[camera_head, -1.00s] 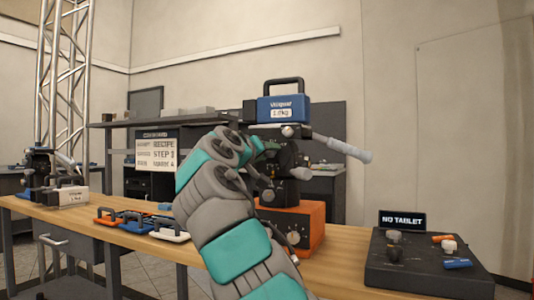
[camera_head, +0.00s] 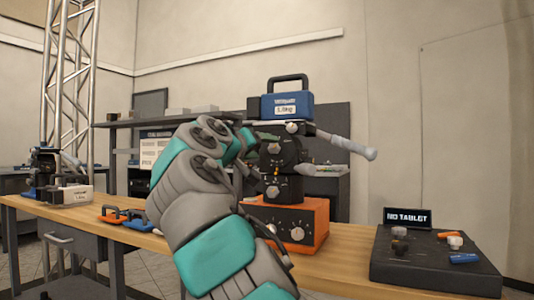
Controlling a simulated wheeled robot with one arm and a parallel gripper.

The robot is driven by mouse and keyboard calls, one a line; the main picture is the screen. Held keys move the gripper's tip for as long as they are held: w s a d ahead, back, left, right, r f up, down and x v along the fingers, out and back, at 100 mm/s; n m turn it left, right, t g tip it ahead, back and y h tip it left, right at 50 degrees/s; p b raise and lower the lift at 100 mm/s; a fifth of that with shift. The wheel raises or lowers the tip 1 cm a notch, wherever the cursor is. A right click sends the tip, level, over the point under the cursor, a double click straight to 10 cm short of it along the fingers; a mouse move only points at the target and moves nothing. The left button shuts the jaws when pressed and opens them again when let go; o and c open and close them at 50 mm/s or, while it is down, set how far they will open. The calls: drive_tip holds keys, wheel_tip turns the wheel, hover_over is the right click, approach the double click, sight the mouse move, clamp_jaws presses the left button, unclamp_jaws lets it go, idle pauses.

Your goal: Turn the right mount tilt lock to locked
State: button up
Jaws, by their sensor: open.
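The right mount is a black tilt head (camera_head: 284,150) standing on an orange box (camera_head: 300,228) on the wooden bench. A blue labelled weight (camera_head: 287,104) with a black handle sits on top, and a grey pan handle (camera_head: 348,147) sticks out to the right. A small pale lever tip (camera_head: 308,168) shows on the head's right side. I cannot tell for sure whether it is the tilt lock, or its setting. My gripper (camera_head: 257,172) is at the head's left side, mostly hidden behind my wrist, with its jaws open. Whether it touches the mount cannot be seen.
The left mount (camera_head: 45,168) stands at the bench's far left with a whitish weight (camera_head: 75,194). Coloured clamp-like pieces (camera_head: 125,217) lie mid-bench. A dark control panel (camera_head: 432,262) with knobs and a "NO TABLET" sign (camera_head: 407,217) is at right. A metal truss (camera_head: 70,80) rises at left.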

drive_tip(key=shift+v, duration=1.05)
drive_tip(key=shift+w+f, duration=0.1)
